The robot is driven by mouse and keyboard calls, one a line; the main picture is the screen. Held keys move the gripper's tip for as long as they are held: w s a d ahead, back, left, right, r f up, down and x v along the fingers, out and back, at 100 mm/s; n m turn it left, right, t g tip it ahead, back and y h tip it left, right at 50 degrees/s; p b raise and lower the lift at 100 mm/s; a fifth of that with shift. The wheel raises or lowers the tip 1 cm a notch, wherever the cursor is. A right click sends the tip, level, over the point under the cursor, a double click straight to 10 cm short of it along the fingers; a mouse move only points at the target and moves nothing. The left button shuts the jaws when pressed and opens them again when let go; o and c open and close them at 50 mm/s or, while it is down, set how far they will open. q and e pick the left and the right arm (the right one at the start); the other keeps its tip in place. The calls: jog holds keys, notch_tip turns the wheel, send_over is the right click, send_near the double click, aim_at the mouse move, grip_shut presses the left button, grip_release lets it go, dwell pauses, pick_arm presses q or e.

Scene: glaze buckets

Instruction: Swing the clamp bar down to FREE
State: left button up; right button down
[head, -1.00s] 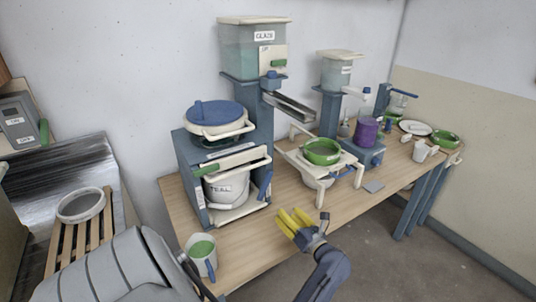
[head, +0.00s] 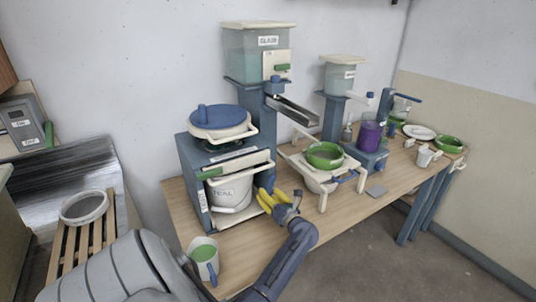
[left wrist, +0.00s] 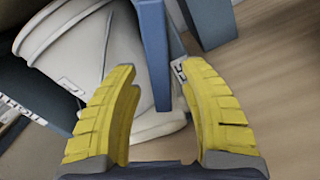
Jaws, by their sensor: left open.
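A blue bar (head: 267,180) stands at the right front of the blue bucket stand (head: 190,165), beside the white bucket marked TEAL (head: 231,192). It looks like the clamp bar. In the left wrist view the blue bar (left wrist: 154,50) comes down from the top edge, its lower end showing between my fingers; I cannot tell if they touch it. My left gripper (head: 272,197), with yellow fingers, is open at the bar's lower end. A small label (left wrist: 180,72) shows beside the right finger, its word unreadable. My right gripper is not in view.
A white stand with a green bowl (head: 325,155) is close to the right of my gripper. A chute (head: 292,110) juts out above. The table front (head: 330,205) is mostly clear.

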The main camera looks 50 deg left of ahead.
pick_arm(q)
jog(key=shift+a, duration=0.3)
jog(key=shift+c, duration=0.4)
grip_shut()
